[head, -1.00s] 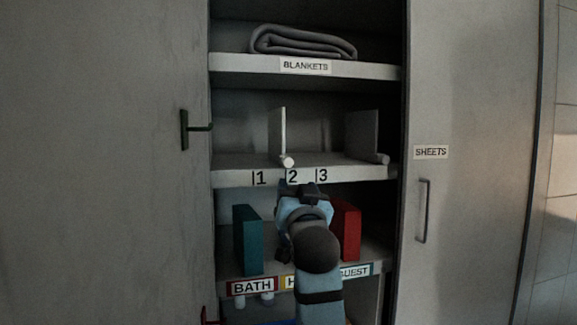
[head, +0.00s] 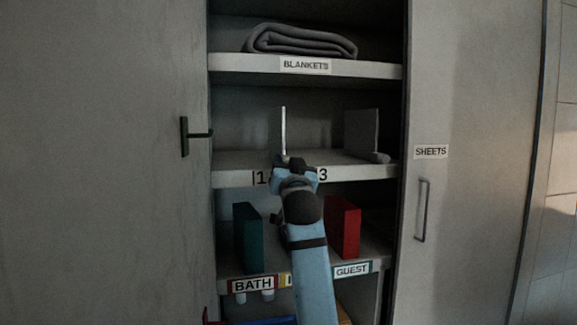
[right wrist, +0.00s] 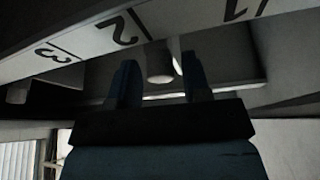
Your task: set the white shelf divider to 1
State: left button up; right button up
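The white shelf divider (head: 283,128) stands upright on the middle shelf (head: 232,177), where the number 2 was seen before my arm covered it. In the head view its front knob is hidden behind my right gripper (head: 291,164), which is at the shelf's front edge. In the right wrist view, which is upside down, the pale round knob (right wrist: 160,66) lies between the two spread fingers of the gripper (right wrist: 160,78), with small gaps on both sides. The number 1 (head: 262,178) on the shelf edge is left of the gripper. My left gripper is not in view.
A grey divider (head: 362,132) with its own knob (head: 381,157) stands to the right, past the number 3 (head: 323,175). The shelf left of the white divider is clear. A teal box (head: 248,238) and a red box (head: 344,228) stand below, on either side of my arm.

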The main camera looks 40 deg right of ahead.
grip_shut()
jog(key=w+a, duration=0.4)
jog(key=a, duration=0.3)
jog(key=shift+o, duration=1.2)
grip_release()
